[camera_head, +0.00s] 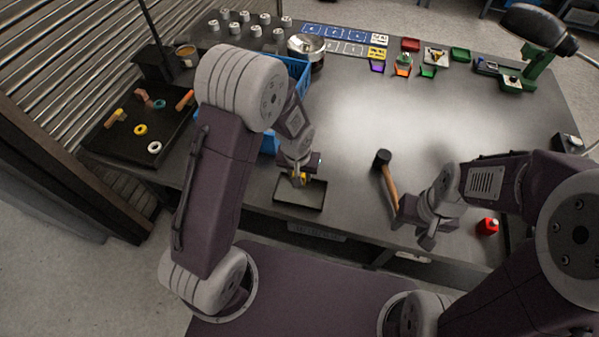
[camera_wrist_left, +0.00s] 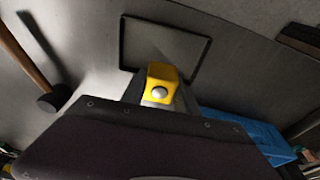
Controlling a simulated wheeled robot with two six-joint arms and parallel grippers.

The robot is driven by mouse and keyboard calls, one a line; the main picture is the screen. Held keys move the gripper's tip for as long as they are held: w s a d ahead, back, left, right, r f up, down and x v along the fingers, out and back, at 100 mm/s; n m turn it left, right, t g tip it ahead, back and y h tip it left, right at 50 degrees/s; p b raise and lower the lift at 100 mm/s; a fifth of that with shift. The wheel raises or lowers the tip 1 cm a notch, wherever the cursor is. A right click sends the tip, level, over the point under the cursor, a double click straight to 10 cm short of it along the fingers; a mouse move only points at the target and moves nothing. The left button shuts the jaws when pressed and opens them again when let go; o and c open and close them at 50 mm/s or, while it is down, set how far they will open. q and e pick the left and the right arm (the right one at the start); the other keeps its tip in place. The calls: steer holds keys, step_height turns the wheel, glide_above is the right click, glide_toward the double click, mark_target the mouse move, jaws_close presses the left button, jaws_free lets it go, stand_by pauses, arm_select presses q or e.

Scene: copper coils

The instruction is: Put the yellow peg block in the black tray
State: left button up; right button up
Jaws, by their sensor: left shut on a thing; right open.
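The yellow peg block (camera_wrist_left: 161,84) is held between the fingers of my left gripper (camera_wrist_left: 155,100). It has a round silvery peg facing the left wrist camera. The head view also shows a little of its yellow (camera_head: 299,177) under the gripper (camera_head: 299,172). The black tray (camera_head: 311,207) lies on the table at the front edge, and also shows in the left wrist view (camera_wrist_left: 197,60). The block overlaps the tray in both views; I cannot tell whether it touches it. My right gripper (camera_head: 428,232) is open and empty near the table's front edge.
A hammer (camera_head: 389,183) lies between the tray and my right gripper. A red block (camera_head: 487,226) is at the right front. A blue crate (camera_head: 299,70) stands behind my left arm. A larger dark tray (camera_head: 112,157) with coloured pieces is at far left. The table's middle is clear.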

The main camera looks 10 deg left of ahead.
mark_target(301, 190)
arm_select(q)
steer(key=shift+d+f+b, duration=0.15)
steer(key=shift+f+b, duration=2.35)
steer(key=shift+f, duration=0.65)
arm_select(e)
steer(key=shift+d+f, duration=0.15)
steer(key=shift+f, duration=2.7)
arm_select(q)
steer(key=shift+f+b, duration=0.6)
arm_select(e)
steer(key=shift+f, duration=0.55)
arm_select(q)
steer(key=o, duration=1.3)
steer(key=shift+o, duration=0.2)
step_height(301, 190, up, 7)
steer(key=p, duration=0.6)
steer(key=shift+r, duration=0.15)
arm_select(e)
step_height(301, 190, up, 6)
